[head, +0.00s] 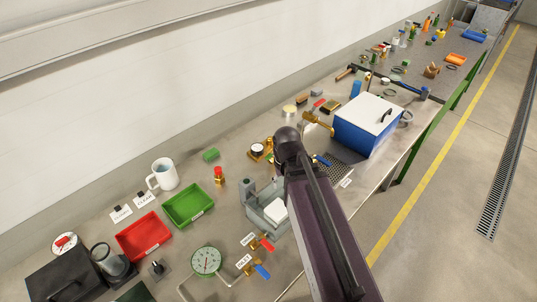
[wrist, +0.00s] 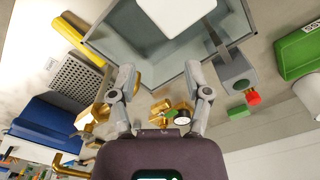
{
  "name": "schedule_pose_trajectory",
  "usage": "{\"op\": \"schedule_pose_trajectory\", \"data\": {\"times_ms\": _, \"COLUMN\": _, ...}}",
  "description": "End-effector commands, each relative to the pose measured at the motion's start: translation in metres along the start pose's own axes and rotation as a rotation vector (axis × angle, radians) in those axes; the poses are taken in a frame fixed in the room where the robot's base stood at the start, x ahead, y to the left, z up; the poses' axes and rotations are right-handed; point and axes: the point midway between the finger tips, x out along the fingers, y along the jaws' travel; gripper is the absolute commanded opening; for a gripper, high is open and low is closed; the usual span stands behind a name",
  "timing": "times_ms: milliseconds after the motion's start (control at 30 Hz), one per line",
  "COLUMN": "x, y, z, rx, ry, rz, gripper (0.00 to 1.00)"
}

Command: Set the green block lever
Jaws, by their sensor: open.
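A small green block (head: 210,154) lies on the bench near the wall, left of the brass gauge fitting. It also shows at the lower right of the wrist view (wrist: 238,111). A brass fitting with a round gauge (head: 257,150) stands nearby; in the wrist view a small green part shows on this brass fitting (wrist: 172,114), too small to tell if it is a lever. My gripper (wrist: 158,68) is open and empty, its fingers apart over the grey bin and bench. In the head view my arm hides it.
A grey open bin (head: 251,211) holds a white box. A red-topped post (head: 218,174), green tray (head: 188,204) and red tray (head: 144,236) stand left. Red-handled (head: 265,243) and blue-handled (head: 260,270) valves are in front. A blue case (head: 362,137) stands right.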

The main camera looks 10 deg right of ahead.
Motion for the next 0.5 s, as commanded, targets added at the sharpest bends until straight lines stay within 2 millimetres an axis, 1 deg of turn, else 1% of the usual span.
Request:
{"op": "schedule_pose_trajectory", "data": {"times_ms": 33, "x": -0.004, "y": -0.002, "z": -0.015, "rx": 0.023, "ry": 0.000, "rz": 0.000, "gripper": 0.63}}
{"op": "schedule_pose_trajectory", "data": {"times_ms": 167, "x": -0.011, "y": -0.005, "z": -0.051, "rx": 0.126, "ry": 0.000, "rz": 0.000, "gripper": 0.63}}
{"op": "schedule_pose_trajectory", "data": {"times_ms": 267, "x": -0.018, "y": -0.007, "z": -0.085, "rx": 0.228, "ry": 0.000, "rz": -0.001, "gripper": 0.63}}
{"op": "schedule_pose_trajectory", "data": {"times_ms": 400, "x": -0.028, "y": -0.011, "z": -0.136, "rx": 0.388, "ry": 0.000, "rz": -0.001, "gripper": 0.63}}
{"op": "schedule_pose_trajectory", "data": {"times_ms": 500, "x": -0.035, "y": -0.014, "z": -0.170, "rx": 0.499, "ry": 0.000, "rz": -0.001, "gripper": 0.63}}
